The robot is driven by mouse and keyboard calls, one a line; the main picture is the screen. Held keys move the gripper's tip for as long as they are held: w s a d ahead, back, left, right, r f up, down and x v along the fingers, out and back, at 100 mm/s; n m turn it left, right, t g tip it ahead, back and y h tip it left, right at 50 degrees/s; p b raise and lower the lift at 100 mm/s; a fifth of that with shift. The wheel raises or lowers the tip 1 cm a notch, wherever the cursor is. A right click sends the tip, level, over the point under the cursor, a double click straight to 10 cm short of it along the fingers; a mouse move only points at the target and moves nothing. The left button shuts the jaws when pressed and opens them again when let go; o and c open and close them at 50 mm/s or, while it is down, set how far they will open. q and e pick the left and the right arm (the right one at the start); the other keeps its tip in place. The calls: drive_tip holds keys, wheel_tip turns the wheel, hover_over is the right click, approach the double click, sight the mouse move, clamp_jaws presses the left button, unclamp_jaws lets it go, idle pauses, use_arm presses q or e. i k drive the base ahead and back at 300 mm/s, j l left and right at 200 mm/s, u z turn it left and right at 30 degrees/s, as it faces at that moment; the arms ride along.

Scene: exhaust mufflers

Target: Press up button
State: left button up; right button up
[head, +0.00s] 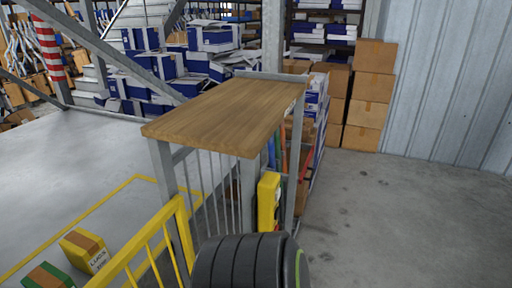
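No up button can be made out in the head view. A yellow box-like post (268,203) stands below the front right corner of the wooden tabletop, and small red marks show on its right side. Its face is turned away, so I cannot tell whether it bears buttons. Neither of my grippers is in view.
A wooden-topped metal table (225,112) stands in the middle. A black tyre (240,264) is at the bottom, close to me. A yellow railing (155,245) runs at lower left. Stacked brown cartons (368,95) stand at the back. The floor at right (400,220) is clear.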

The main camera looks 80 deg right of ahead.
sight(277, 194)
drive_tip(key=z, duration=2.75)
